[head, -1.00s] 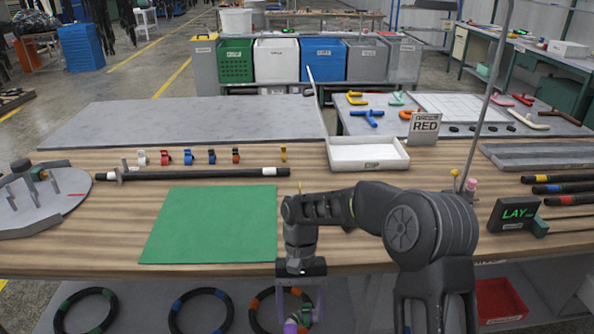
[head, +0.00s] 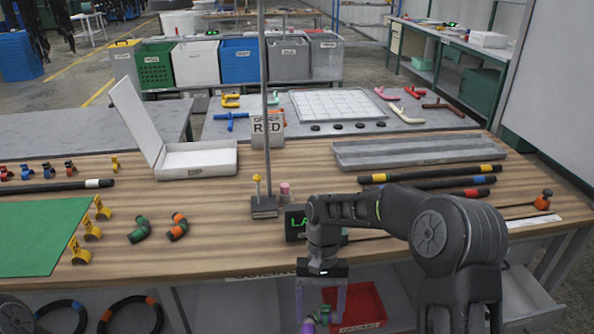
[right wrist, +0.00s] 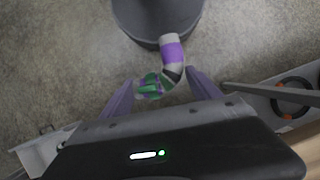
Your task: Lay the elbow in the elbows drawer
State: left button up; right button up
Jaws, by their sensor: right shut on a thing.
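My right gripper (head: 320,316) is low in front of the workbench edge, shut on the elbow. The elbow (right wrist: 173,58) is a bent grey tube with a purple band and a green part near the fingers. In the right wrist view it sits between the purple-grey fingers, over the floor; the head view cuts off its lower part. A pale open drawer (head: 532,298) juts out under the bench at the right. Its label is not readable, so I cannot tell whether it is the elbows drawer. My left gripper is not in view.
A red bin (head: 368,304) stands under the bench behind my gripper. Two black elbows with green (head: 138,229) and orange (head: 178,227) bands lie on the bench near the green mat (head: 40,240). Black hoses (head: 430,182) lie at the right. A round dark object (right wrist: 155,18) stands on the floor.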

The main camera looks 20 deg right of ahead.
aim_at(507, 303)
jog(key=l+z, duration=0.1)
jog(key=l, duration=1.25)
jog(key=i+l+z, duration=0.15)
jog(key=l, duration=1.15)
jog(key=k, duration=0.05)
